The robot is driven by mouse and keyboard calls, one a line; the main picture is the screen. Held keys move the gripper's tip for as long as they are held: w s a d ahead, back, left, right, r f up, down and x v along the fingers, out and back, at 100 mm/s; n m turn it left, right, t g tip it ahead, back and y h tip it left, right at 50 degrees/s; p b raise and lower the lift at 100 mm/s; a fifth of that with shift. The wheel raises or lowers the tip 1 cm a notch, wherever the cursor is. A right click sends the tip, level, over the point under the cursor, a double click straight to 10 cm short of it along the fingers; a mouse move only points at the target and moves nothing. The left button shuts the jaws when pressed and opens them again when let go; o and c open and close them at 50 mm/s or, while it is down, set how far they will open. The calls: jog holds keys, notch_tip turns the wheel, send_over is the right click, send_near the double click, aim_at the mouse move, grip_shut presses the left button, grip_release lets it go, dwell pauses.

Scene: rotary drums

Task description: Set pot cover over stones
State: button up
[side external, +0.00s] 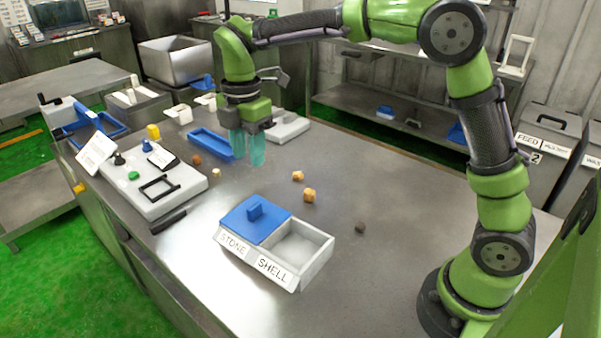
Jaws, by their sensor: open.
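The blue pot cover (256,220) with a small block handle lies flat over the STONE half of a two-part box (315,258). The box's SHELL half is uncovered and looks empty. What is under the cover is hidden. A dark stone-like lump (360,228) lies on the table to the right of the box. Several orange-tan lumps (309,195) lie behind the box; I cannot tell if they are stones or shells. My gripper (248,150), with teal fingers, is open and empty above the table, behind the box and apart from the cover.
A long blue tray (213,144) lies left of my gripper. A white panel (154,186) with small coloured knobs and a black handle sits at the table's left, with a dark bar (168,222) before it. The table right of the box is mostly clear.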

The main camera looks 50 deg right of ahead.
notch_tip(320, 180, up, 2)
jog(key=shift+r, duration=0.25)
jog(key=s+d+m+t+y, duration=0.1)
jog(key=s+d+m+t, duration=0.2)
jog(key=s+m, duration=0.7)
jog(key=s+d+m+t+y, duration=0.1)
jog(key=s+d+m+t, duration=0.3)
jog(key=s+m, duration=0.7)
jog(key=shift+r+m, duration=0.3)
jog(key=shift+m, duration=0.5)
